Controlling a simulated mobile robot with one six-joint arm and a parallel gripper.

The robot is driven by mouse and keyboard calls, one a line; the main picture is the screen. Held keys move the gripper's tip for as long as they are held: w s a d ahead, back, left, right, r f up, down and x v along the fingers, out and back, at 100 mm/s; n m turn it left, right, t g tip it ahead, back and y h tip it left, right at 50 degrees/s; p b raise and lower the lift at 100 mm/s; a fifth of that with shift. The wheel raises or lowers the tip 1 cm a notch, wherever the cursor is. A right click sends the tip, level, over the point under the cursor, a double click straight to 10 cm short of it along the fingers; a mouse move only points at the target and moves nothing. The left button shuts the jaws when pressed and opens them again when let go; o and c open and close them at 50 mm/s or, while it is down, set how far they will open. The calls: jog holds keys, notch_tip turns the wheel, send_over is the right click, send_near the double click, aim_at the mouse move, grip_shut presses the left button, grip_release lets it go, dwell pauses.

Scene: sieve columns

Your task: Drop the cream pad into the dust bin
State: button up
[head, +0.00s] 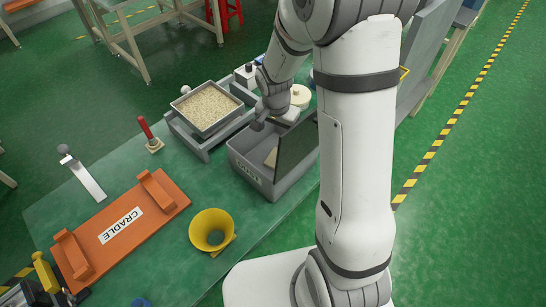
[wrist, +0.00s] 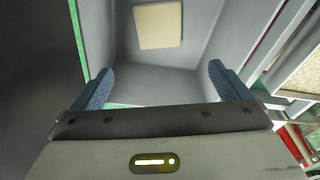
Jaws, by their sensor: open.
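The cream pad (wrist: 159,26) lies flat on the floor of the grey dust bin (wrist: 108,30) in the wrist view. In the head view part of the pad (head: 271,158) shows inside the bin (head: 243,171), partly hidden by a dark panel (head: 296,148) along the bin's right side. My gripper (wrist: 160,72) is open and empty, its two blue fingers spread apart over the bin. The pad is beyond the fingertips and apart from them. In the head view my wrist is at the bin's far end, and the fingertips are hard to make out.
A tray of grains (head: 206,106) sits on a grey stand left of the bin. A red-handled tool (head: 146,130), a yellow funnel (head: 211,229) and an orange cradle (head: 121,226) stand on the green table (head: 172,200). A round cream-coloured object (head: 300,96) is behind the bin.

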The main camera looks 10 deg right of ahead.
notch_tip(320, 180, up, 6)
jog(key=shift+s+a+r+b, duration=0.25)
jog(key=shift+s+a+b, duration=0.1)
jog(key=shift+s, duration=0.05)
